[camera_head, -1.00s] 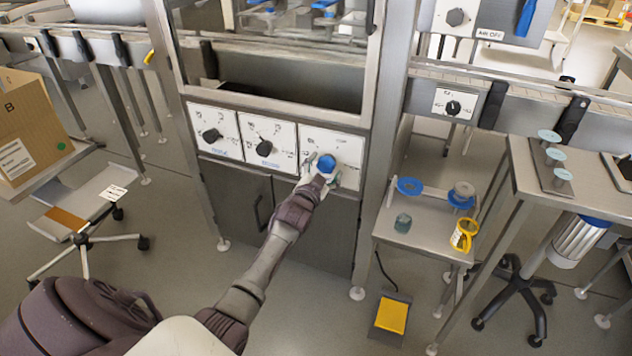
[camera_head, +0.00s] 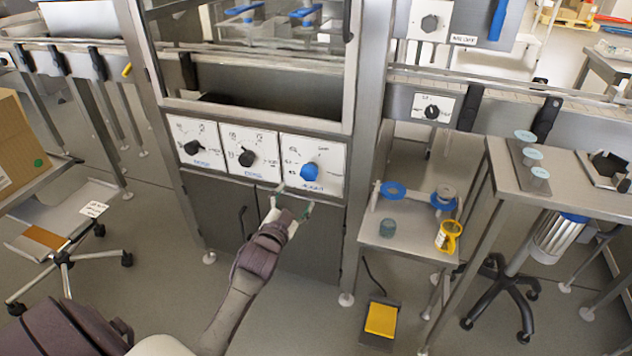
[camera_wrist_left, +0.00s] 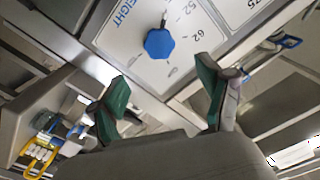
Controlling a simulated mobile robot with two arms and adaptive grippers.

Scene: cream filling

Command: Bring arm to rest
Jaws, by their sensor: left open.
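My left gripper (camera_head: 294,200) is open and empty. It hangs in front of the machine's lower cabinet, just below the panel with the blue knob (camera_head: 309,172). In the left wrist view the blue knob (camera_wrist_left: 159,43) shows ahead of the two green fingertips (camera_wrist_left: 162,102), clear of both. The left arm reaches in from the lower left of the head view. My right gripper is not seen.
Two panels with black knobs (camera_head: 246,158) sit left of the blue knob. A side table (camera_head: 405,232) with blue-rimmed parts and a yellow-handled item (camera_head: 448,237) stands to the right. A yellow pedal (camera_head: 381,319) is on the floor.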

